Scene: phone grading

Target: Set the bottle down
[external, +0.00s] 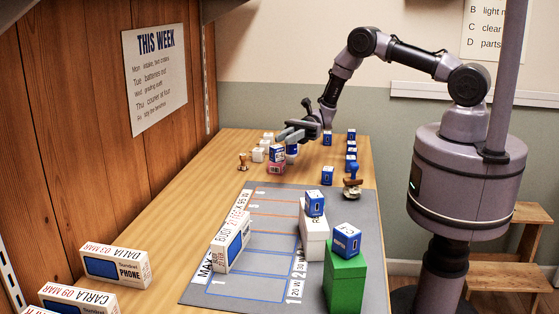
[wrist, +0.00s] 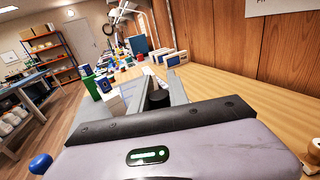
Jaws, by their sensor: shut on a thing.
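My gripper (external: 290,134) is over the far part of the wooden table and shut on the bottle. The bottle (external: 292,152) is pale with a blue band. It hangs below the jaws and looks about upright, beside a pink and blue box. In the wrist view the bottle's dark cap (wrist: 158,99) shows between the two fingers of my gripper (wrist: 158,92). The rest of the bottle is hidden there. I cannot tell whether its base touches the table.
The pink and blue box (external: 277,159) stands close left of the bottle. White boxes (external: 258,154) and a wooden stamp (external: 243,161) are further left. Blue boxes (external: 327,175) and another stamp (external: 352,187) stand to the right. A grey mat (external: 205,296) lies nearer.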

